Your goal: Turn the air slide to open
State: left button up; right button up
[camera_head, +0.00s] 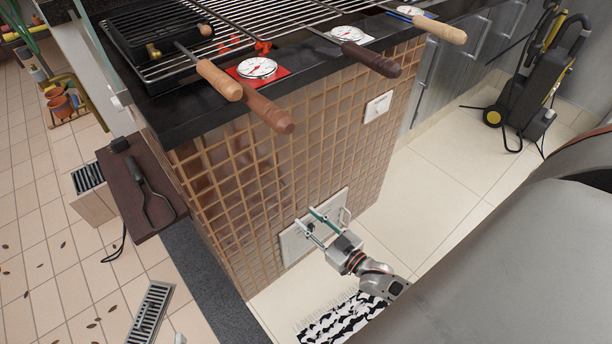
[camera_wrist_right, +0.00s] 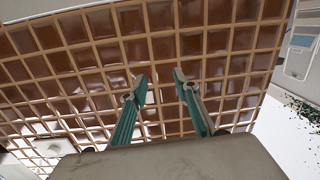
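A white panel (camera_head: 296,244) is set low in the brown tiled side of the grill counter; my right gripper hides part of it. A smaller white plate (camera_head: 378,106) sits higher on the same side. I cannot tell for certain which part is the air slide. My right gripper (camera_head: 305,217) points at the low panel, fingers apart and empty. In the right wrist view the open teal fingers (camera_wrist_right: 165,85) have only tiles between them. That view shows a pale panel with a grey inset (camera_wrist_right: 299,50) at upper right and a white plate (camera_wrist_right: 52,148) at lower left. Contact is unclear.
The dark countertop (camera_head: 190,112) overhangs the tiled side, with several skewer handles and white dial gauges (camera_head: 257,68) near its edge. A yellow-black machine (camera_head: 530,95) stands back right.

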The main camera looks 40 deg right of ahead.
jog(key=m+b, duration=0.2)
jog(key=b, duration=0.6)
send_near(314, 229)
jog(key=a, duration=0.1)
pick_arm(q)
jog(key=s+d+f+n+g+b, duration=0.1)
jog(key=s+d+f+n, duration=0.1)
jog(key=f, duration=0.5)
jog(key=shift+s+d+f+n+h, duration=0.15)
jog(key=shift+s+d+n+h, duration=0.25)
jog(key=shift+s+d, duration=0.1)
pick_arm(e)
jog(key=shift+t+h, duration=0.3)
jog(key=shift+h, duration=0.3)
jog(key=shift+w+a, duration=0.1)
jog(key=shift+w, duration=1.95)
jog(key=shift+w+a, duration=0.15)
jog(key=shift+w, duration=1.95)
grip_shut()
